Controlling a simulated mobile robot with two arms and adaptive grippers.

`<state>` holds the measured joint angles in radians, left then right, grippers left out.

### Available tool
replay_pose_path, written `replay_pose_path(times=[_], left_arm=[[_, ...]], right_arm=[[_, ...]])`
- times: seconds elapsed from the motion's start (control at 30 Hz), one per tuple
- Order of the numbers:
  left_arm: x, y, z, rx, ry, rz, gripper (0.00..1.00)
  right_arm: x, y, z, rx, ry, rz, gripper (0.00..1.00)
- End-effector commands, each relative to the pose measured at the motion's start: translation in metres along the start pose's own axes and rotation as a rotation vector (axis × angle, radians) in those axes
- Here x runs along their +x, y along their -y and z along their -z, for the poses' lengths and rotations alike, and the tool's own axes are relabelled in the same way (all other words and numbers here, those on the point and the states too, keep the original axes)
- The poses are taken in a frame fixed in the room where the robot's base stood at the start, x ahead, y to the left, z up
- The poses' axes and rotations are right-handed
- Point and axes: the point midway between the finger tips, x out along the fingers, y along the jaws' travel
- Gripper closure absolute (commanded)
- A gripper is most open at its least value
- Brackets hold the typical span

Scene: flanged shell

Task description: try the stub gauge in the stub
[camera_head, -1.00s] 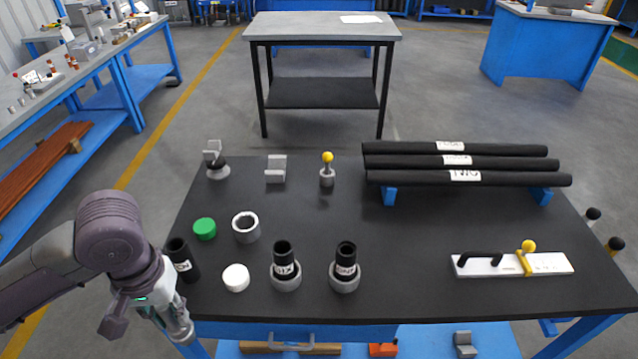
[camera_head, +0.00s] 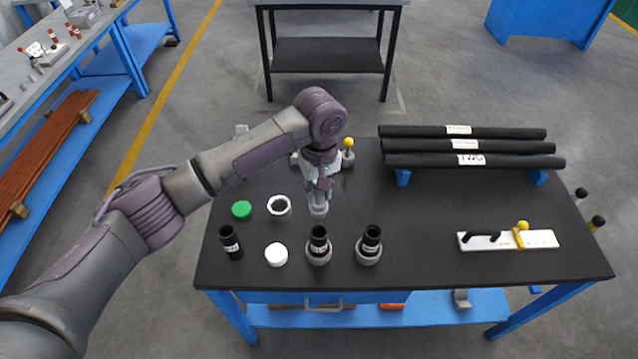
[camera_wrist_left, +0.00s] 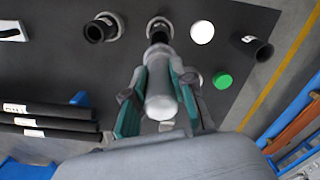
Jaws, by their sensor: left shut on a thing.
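My left gripper (camera_head: 319,190) is shut on a light grey cylinder (camera_wrist_left: 160,98), which I take to be the stub gauge; its lower end shows under the fingers in the head view (camera_head: 318,210). It is behind a labelled black tube (camera_head: 319,240) standing in a grey ring. A second such black tube (camera_head: 371,240) in a ring stands to the right. A third black tube (camera_head: 230,242) stands without a ring at the left. I cannot tell which one is the stub. In the wrist view the held cylinder partly overlaps the nearest ringed tube (camera_wrist_left: 160,35). My right gripper is out of view.
A yellow-balled piece (camera_head: 348,145) stands behind. Long black bars (camera_head: 460,147) and a white plate (camera_head: 540,239) are at the right. The table's middle right is clear.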

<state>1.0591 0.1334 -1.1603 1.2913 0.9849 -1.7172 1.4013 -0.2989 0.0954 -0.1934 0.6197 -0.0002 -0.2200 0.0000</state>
Motion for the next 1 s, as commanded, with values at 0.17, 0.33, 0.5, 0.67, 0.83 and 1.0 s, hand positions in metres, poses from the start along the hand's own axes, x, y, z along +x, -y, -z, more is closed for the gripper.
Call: replay_pose_path(times=[0.17,0.33,0.5,0.67,0.83,1.0], left_arm=[[-0.001,0.000,0.000,0.002,-0.001,-0.003,1.00],[0.000,0.000,-0.002,0.001,0.001,-0.001,1.00],[0.009,0.000,-0.002,0.001,0.001,0.000,1.00],[0.022,-0.001,-0.002,0.002,0.001,-0.001,1.00],[0.038,0.000,-0.002,0.001,0.002,0.000,1.00],[0.049,-0.001,-0.002,0.002,0.001,-0.002,1.00]], right_arm=[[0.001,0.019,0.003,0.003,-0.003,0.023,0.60],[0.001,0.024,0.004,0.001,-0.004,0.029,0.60],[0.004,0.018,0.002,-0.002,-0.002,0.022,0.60],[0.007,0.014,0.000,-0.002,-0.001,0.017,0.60],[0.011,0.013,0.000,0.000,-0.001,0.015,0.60],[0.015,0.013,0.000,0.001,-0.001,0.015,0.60]])
